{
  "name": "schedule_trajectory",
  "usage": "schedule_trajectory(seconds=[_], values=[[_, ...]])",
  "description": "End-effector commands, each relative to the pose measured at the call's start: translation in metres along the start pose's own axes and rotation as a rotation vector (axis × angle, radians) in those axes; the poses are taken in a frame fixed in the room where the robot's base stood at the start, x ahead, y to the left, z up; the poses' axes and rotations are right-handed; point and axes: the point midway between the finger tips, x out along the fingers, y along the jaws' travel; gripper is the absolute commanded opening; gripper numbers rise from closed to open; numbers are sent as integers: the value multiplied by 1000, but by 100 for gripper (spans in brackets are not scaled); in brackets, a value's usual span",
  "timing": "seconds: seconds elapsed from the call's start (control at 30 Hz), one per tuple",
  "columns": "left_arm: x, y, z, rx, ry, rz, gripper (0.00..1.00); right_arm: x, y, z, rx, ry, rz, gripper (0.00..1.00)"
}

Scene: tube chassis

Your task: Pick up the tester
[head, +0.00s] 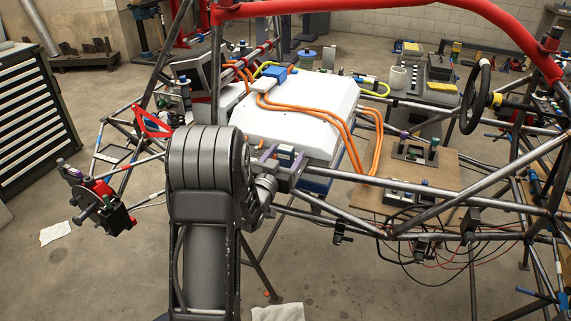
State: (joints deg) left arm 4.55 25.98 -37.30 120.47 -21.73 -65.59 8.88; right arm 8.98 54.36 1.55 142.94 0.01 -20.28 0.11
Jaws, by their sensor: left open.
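My left gripper (283,156) reaches in beside the front edge of the white battery cover, with its purple fingers apart. A small blue-and-white device (286,152), which may be the tester, shows between or just behind the fingers. I cannot tell whether they touch it. Part of the gripper is hidden behind my own dark grey arm. A small grey-green box (402,197) lies on the wooden board to the right; I cannot tell whether it is a tester. My right gripper is not in view.
The white battery cover (297,110) carries orange cables (345,135) and a blue connector (275,76). Steel chassis tubes (430,194) run around the gripper. The wooden board (440,175) holds a fixture. Loose wires (425,255) hang below. A steering wheel (475,96) stands at the right.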

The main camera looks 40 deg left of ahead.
Motion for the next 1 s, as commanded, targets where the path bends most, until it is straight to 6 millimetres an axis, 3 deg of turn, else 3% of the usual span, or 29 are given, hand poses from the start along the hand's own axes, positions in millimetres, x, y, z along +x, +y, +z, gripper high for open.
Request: schedule_trajectory(seconds=[0.4,1.0], values=[[0,0,0,0,0,0,66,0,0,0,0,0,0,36],[0,0,0,0,0,0,17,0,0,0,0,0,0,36]])
